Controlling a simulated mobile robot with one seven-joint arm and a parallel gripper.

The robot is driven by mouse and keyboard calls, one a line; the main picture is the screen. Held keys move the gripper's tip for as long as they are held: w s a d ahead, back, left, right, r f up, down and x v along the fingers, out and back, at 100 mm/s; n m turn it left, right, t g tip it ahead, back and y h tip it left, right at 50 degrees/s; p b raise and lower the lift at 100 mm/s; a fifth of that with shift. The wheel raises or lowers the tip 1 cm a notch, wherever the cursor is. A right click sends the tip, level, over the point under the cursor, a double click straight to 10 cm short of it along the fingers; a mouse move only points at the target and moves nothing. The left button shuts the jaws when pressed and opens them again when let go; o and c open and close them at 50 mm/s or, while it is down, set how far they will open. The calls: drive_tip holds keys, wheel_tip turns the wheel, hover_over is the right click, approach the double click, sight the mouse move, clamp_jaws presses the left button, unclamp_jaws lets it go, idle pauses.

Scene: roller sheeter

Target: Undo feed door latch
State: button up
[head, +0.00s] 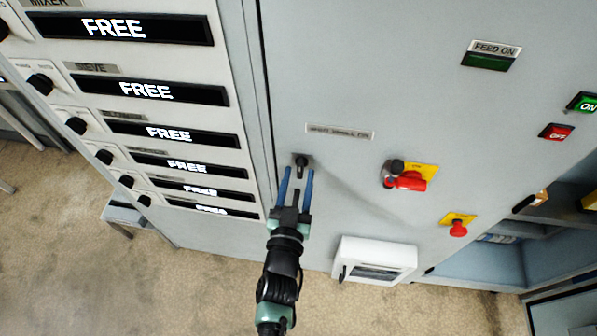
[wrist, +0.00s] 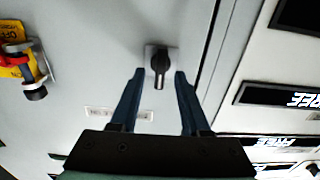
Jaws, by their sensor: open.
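A small black latch knob (head: 301,161) sits on the grey panel door near its left edge, under a small label plate (head: 340,132) whose text is too small to read surely. In the wrist view the black latch knob (wrist: 160,64) stands on a light square plate, its handle running along the picture's vertical. My gripper (head: 296,172) is open, its two blue fingers pointing at the latch. In the wrist view my gripper (wrist: 158,74) has one fingertip on each side of the latch, with a visible gap to each. I cannot tell how deep the fingers reach.
A red rotary switch (head: 405,180) on a yellow plate and a red stop button (head: 458,228) are to the right. A white box (head: 375,260) juts out below. A column of FREE displays (head: 168,132) with black knobs is to the left.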

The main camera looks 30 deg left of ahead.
drive_tip(key=shift+w+a, duration=0.15)
drive_tip(key=shift+w, duration=0.3)
clamp_jaws()
